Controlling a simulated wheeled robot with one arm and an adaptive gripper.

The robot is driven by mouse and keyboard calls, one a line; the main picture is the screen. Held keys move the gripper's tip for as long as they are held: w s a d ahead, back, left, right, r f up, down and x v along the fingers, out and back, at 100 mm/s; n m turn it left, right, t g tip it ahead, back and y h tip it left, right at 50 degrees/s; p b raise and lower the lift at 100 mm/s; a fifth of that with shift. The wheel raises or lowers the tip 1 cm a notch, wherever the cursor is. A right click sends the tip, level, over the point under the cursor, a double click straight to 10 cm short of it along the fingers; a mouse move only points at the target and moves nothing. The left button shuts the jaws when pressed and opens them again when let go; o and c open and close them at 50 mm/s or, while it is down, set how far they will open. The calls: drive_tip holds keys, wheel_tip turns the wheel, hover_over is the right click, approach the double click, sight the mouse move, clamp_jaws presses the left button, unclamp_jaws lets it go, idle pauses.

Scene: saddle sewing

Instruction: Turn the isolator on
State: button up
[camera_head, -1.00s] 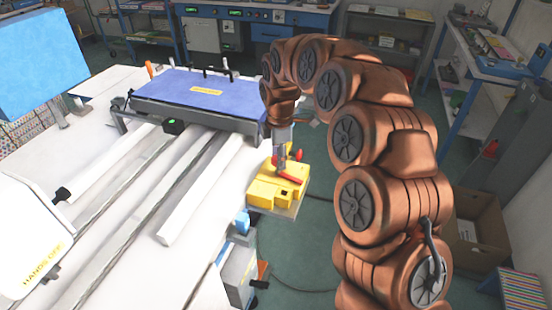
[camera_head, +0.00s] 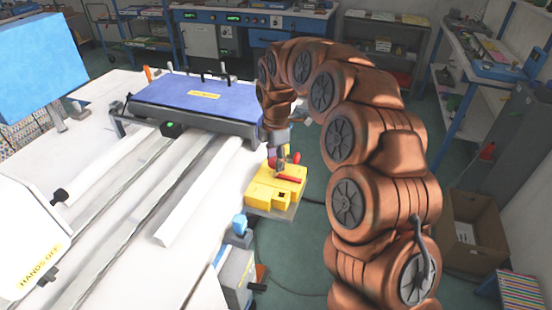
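The isolator is a yellow box (camera_head: 265,194) on a small grey plate at the right edge of the white table. A red bar-like handle (camera_head: 290,179) lies across its top. My gripper (camera_head: 280,171) points down over the back part of the box, close to the handle. Its fingertips are small and partly mixed with red parts, so I cannot tell whether they touch the handle or how far apart they are. Another red part (camera_head: 296,158) shows just behind and to the right of the gripper.
A white table (camera_head: 210,225) with long rails and a blue-topped platform (camera_head: 195,97) fills the left. A grey box with a blue knob (camera_head: 240,222) stands in front of the isolator. A cardboard box (camera_head: 473,235) sits on the floor at right. Open floor lies behind my arm.

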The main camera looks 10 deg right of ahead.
drive_tip(key=o, duration=0.4)
wheel_tip(320, 180, up, 12)
idle(0.7)
drive_tip(key=shift+s, duration=0.15)
